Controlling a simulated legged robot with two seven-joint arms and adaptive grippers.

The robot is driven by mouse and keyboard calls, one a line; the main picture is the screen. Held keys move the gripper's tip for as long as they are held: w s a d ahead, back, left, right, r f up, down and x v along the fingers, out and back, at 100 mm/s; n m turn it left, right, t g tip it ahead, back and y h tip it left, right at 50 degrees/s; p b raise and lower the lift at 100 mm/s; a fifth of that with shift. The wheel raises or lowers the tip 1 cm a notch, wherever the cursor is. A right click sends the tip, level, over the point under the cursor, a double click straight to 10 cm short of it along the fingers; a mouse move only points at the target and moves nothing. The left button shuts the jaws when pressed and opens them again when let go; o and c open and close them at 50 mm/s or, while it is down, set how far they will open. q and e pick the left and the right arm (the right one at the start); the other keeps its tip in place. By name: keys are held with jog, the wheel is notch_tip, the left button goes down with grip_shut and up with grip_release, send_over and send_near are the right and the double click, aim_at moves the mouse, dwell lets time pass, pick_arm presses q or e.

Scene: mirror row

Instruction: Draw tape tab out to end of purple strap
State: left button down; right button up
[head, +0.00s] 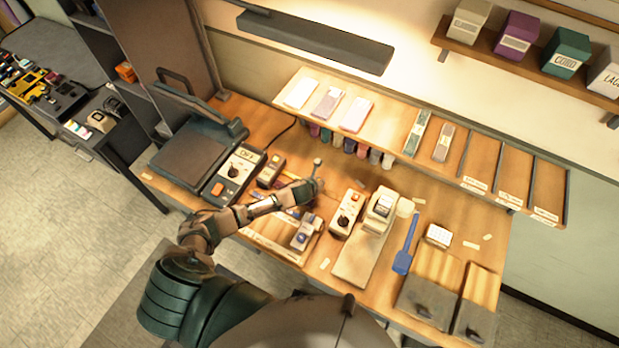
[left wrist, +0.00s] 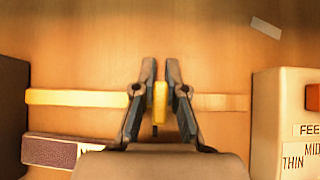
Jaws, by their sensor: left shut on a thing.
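My left gripper (head: 312,187) is low over the workbench in the head view, between two small button devices. In the left wrist view its fingers (left wrist: 160,100) are shut on a small yellow tab (left wrist: 159,103). A yellow tape (left wrist: 75,97) runs from a dark block at the left up to the fingers. A paler tan strip (left wrist: 222,102) continues right of them towards the white box. A dark purple strip (left wrist: 50,150) with a white label lies below the tape, partly hidden by my gripper. I cannot tell whether it is the purple strap. My right gripper is not in view.
A dark block (left wrist: 12,115) bounds the left and a white box (left wrist: 288,125) marked THIN and MID the right. On the workbench (head: 470,225) are a blue scraper (head: 405,245) and a device with an orange button (head: 347,212). A shelf (head: 380,120) stands behind.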

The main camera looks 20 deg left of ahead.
pick_arm(q)
jog(key=shift+s+d, duration=0.1)
jog(key=shift+d, duration=1.55)
jog(key=c, duration=1.7)
grip_release()
jog(key=o, duration=0.4)
jog(key=shift+o, duration=0.5)
jog(key=shift+a, duration=0.35)
jog(key=shift+s+a+r, duration=0.15)
jog(key=shift+s+r, duration=0.05)
jog(key=v, duration=1.1)
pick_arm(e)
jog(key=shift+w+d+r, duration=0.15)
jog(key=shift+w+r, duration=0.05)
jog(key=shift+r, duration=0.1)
